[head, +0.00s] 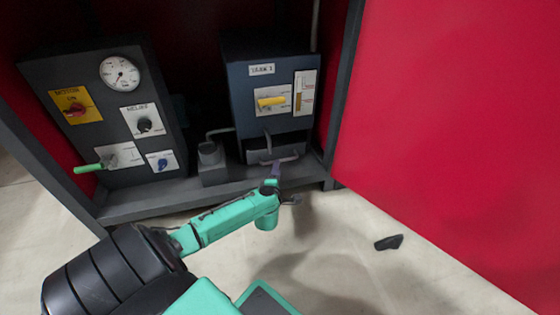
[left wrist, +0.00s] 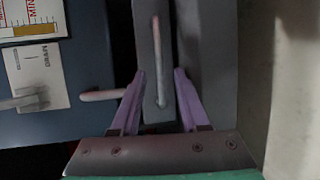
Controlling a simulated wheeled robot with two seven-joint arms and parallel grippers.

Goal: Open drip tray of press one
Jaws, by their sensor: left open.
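The drip tray (head: 258,156) is a dark grey tray at the foot of the dark blue unit (head: 262,95) on the right of the cabinet. Its light bar handle (head: 284,160) shows at its front; in the left wrist view the handle (left wrist: 156,50) runs up and down along the grey tray front (left wrist: 143,45). My left gripper (head: 275,174) is at the tray front. In the left wrist view its purple fingers (left wrist: 160,76) are open, one on each side of the handle. I cannot tell whether they touch it. My right gripper is out of view.
A grey panel (head: 95,75) with a dial and several knobs stands left. A small grey block (head: 212,165) sits between them. The large red panel (head: 450,130) bounds the right. A dark object (head: 388,242) lies on open floor.

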